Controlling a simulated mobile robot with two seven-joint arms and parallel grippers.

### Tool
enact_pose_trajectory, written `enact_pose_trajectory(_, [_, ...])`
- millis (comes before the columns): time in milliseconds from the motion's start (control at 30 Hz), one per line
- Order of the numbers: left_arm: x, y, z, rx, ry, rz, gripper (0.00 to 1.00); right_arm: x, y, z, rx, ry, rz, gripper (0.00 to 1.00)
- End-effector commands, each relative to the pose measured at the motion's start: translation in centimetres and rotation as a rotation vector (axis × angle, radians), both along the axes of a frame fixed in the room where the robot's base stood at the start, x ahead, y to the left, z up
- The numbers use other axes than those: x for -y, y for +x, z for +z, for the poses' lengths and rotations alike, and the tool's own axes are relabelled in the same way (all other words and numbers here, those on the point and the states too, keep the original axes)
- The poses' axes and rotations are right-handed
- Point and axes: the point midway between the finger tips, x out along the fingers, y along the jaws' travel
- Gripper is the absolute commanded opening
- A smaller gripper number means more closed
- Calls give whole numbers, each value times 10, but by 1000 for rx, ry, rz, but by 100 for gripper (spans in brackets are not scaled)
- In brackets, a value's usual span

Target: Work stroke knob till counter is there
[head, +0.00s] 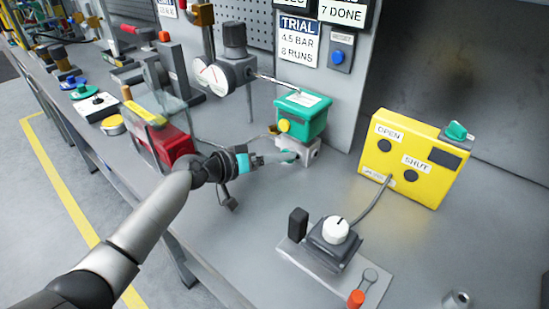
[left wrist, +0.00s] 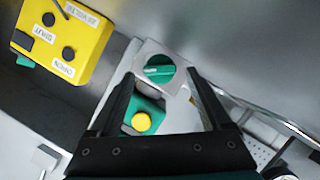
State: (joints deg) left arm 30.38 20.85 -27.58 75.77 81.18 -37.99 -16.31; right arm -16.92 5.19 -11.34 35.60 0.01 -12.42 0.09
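A green knob (head: 288,157) sits on a pale block under the green actuator box (head: 302,114), which has a yellow button (head: 284,125). My left gripper (head: 274,158) reaches to this knob from the left. In the left wrist view the green knob (left wrist: 158,70) shows between the open fingertips (left wrist: 161,76); I cannot tell whether they touch it. The yellow button (left wrist: 141,122) shows nearer the palm. A counter sign (head: 342,11) reads "7 DONE". The trial card (head: 297,40) reads "4.5 BAR, 8 RUNS". My right gripper is not in view.
A yellow box (head: 413,160) marked OPEN and SHUT has a green knob (head: 457,131) on top. A gauge (head: 214,78) and red block (head: 165,142) are near my left arm.

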Motion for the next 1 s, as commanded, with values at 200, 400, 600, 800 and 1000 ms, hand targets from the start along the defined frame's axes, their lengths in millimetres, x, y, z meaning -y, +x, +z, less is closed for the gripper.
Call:
enact_pose_trajectory(200, [0, 0, 0, 0, 0, 0, 82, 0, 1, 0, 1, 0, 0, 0])
enact_pose_trajectory(400, [-9, -7, 3, 0, 1, 2, 82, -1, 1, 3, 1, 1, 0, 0])
enact_pose_trajectory(600, [-33, -28, 14, 0, 2, 1, 82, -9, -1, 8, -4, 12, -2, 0])
enact_pose_trajectory(800, [-65, -55, 27, -1, 4, 0, 82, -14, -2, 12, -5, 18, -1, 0])
enact_pose_trajectory(1000, [-93, -80, 39, -2, 4, 0, 82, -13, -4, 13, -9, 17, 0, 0])
